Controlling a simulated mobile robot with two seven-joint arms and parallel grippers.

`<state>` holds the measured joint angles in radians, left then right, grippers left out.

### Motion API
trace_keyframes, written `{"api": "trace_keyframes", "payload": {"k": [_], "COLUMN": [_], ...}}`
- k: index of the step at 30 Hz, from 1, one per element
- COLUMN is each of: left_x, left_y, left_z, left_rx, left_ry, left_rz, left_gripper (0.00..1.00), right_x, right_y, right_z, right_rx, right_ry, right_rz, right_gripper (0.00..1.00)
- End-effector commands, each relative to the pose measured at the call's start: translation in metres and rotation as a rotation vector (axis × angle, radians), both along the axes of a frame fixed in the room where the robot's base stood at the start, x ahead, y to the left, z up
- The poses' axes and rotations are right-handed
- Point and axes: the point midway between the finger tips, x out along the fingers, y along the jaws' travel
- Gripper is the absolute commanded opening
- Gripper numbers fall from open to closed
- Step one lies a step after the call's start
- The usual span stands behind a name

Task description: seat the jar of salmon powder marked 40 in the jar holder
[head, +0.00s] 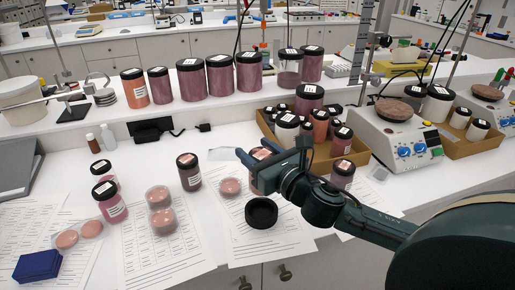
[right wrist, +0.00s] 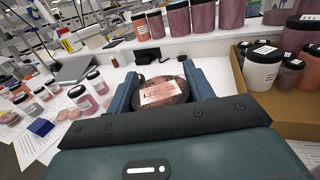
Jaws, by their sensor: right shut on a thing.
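My right gripper (head: 254,152) is shut on a jar (head: 256,181) with a dark lid and a pale label on top. In the right wrist view the jar's lid (right wrist: 160,94) sits between the two fingers; the number on its label is too small to read. The gripper hides much of the jar's side, and I cannot tell if its base touches the counter. The black round jar holder (head: 261,212) stands on a paper sheet, just in front of the held jar, and looks empty. My left gripper is not in view.
Dark-lidded jars (head: 188,172) and (head: 109,201) stand to the left, among clear round dishes (head: 162,220). Another jar (head: 342,176) stands right of my gripper. A cardboard tray (head: 266,128) of jars lies behind. A blue block (head: 38,265) is at front left.

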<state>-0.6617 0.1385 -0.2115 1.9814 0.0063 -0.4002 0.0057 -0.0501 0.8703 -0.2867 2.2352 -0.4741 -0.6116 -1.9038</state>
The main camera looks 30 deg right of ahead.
Motion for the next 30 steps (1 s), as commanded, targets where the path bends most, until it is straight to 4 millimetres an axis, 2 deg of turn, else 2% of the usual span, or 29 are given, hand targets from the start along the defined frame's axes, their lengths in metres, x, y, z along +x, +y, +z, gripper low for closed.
{"api": "trace_keyframes", "payload": {"k": [5, 12, 22, 30], "left_x": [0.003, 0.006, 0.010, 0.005], "left_y": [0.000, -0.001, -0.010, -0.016], "left_z": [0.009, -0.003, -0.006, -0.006], "left_rx": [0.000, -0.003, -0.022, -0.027], "left_ry": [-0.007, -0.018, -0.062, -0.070], "left_rz": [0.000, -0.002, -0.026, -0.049], "left_gripper": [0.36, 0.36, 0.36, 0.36], "right_x": [0.000, 0.000, 0.000, 0.000], "right_y": [0.000, 0.000, 0.000, 0.000], "right_z": [0.003, -0.016, -0.048, -0.058], "right_rx": [0.000, 0.001, 0.001, 0.000], "right_ry": [0.000, -0.001, 0.000, -0.001], "right_rz": [0.001, 0.001, 0.002, 0.002], "right_gripper": [0.12, 0.12, 0.12, 0.12]}}
